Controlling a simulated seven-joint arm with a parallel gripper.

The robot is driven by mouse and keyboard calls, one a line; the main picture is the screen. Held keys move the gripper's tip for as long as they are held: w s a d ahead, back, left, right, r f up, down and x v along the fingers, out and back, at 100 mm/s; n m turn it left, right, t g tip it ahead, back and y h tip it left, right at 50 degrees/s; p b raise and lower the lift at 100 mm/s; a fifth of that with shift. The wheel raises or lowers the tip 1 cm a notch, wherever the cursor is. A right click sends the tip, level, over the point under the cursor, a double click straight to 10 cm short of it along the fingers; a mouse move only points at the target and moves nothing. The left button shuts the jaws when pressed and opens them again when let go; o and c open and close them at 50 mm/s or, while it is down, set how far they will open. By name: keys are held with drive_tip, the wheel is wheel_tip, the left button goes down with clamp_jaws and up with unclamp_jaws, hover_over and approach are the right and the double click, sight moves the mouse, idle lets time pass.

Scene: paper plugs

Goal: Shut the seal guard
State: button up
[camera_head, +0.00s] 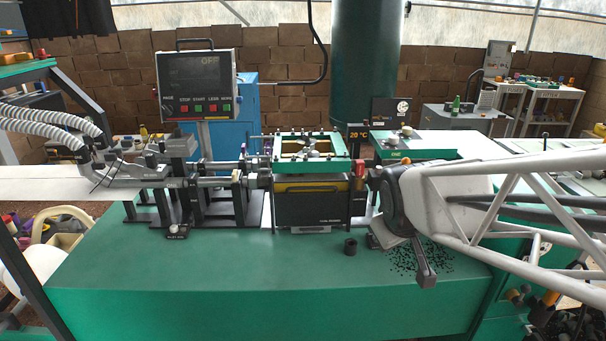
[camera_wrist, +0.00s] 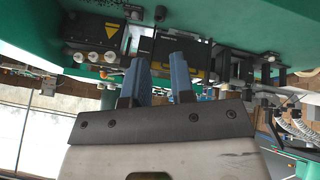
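A dark, box-like cover (camera_head: 312,207) stands at the machine's front, below a green frame (camera_head: 336,165). I take it for the seal guard, but its label is too small to read. A yellow strip shows along its top. In the wrist view a dark panel with yellow marks (camera_wrist: 178,47) lies beyond my fingertips; it seems to be the same part. My gripper (camera_wrist: 158,72) has two blue-grey fingers spread apart with nothing between them. In the head view my arm comes in from the right, and its end is right of the cover, apart from it.
A red-topped post (camera_head: 360,170) stands just right of the cover. A small black cylinder (camera_head: 350,246) stands on the green bench (camera_head: 220,285). Dark granules (camera_head: 425,258) lie scattered below my arm. A control panel (camera_head: 197,84) reads OFF. The bench's front is mostly clear.

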drive_tip(key=w+f+n+t, duration=0.2)
drive_tip(key=w+n+t, duration=0.15)
drive_tip(key=w, duration=0.95)
drive_tip(key=n+t+y, duration=0.5)
drive_tip(key=n+y, duration=0.2)
drive_tip(key=n, duration=0.7)
approach(314, 188)
drive_tip(key=w, duration=0.2)
drive_tip(key=shift+s+a+f, duration=0.2)
drive_tip(key=shift+a+f, duration=0.1)
drive_tip(key=shift+a, duration=0.2)
drive_tip(key=shift+w, duration=0.15)
drive_tip(key=shift+x, duration=3.75)
drive_tip(key=shift+c, duration=0.2)
clamp_jaws()
